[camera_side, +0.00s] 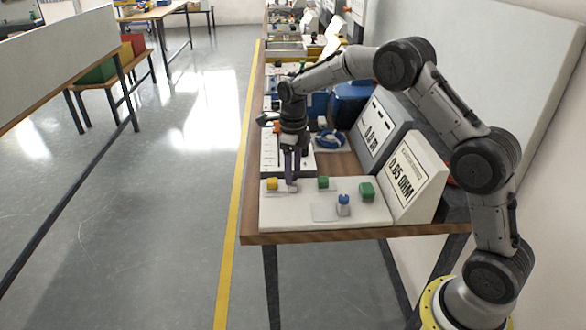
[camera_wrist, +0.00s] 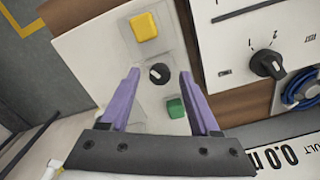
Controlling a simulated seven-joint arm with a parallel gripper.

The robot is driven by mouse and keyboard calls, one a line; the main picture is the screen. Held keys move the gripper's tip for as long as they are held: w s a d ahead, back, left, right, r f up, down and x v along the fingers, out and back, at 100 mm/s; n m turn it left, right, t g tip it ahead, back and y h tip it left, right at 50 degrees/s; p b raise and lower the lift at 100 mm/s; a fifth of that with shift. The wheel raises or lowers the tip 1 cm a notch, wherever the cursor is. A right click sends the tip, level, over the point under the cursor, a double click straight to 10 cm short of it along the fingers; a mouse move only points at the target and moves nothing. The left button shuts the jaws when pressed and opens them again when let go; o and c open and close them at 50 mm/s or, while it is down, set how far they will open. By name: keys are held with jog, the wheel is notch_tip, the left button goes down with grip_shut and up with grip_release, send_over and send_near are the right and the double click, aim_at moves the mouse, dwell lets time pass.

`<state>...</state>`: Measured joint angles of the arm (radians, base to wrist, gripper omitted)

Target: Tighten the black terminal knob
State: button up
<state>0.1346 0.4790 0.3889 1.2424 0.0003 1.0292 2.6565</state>
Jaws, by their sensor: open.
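The black terminal knob (camera_wrist: 159,73) is a small round knob with a white mark on its top. It sits on a white panel (camera_wrist: 90,45) between a yellow block and a green block in the wrist view. My gripper (camera_wrist: 160,76) has two purple fingers, spread apart and empty. In the wrist view their tips are on either side of the knob, with visible gaps. In the side view my gripper (camera_side: 290,178) points down at the white panel (camera_side: 290,215), beside the yellow block. The knob is not clearly visible there, and I cannot tell the tips' exact height.
The yellow block (camera_side: 272,184), a green block (camera_side: 323,182), another green block (camera_side: 366,191) and a blue-topped post (camera_side: 344,203) stand on the panel. A meter marked 0.05 OHM (camera_side: 413,182) is at right. Another black dial (camera_wrist: 267,63) is on a separate white instrument.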

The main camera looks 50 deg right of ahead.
notch_tip(320, 180, up, 14)
dwell(0.6)
jog(key=shift+f, duration=0.1)
jog(key=s+a+r+t, duration=0.2)
jog(key=s+r, duration=0.3)
jog(key=r, duration=0.4)
jog(key=s+a+r+n+t, duration=0.1)
jog(key=s+a+r+n, duration=0.15)
jog(key=s, duration=0.35)
jog(key=s+a+r+n+t, duration=0.1)
jog(key=s+r+n, duration=0.25)
jog(key=s, duration=0.35)
jog(key=s+f+n, duration=0.6)
jog(key=s+n, duration=0.2)
jog(key=n, duration=0.5)
jog(key=s+a+f+n+t, duration=0.1)
jog(key=s+f+n, duration=0.6)
jog(key=n, duration=0.6)
jog(key=shift+s+a+f+t, duration=0.15)
jog(key=shift+s+t, duration=0.15)
jog(key=shift+s, duration=0.2)
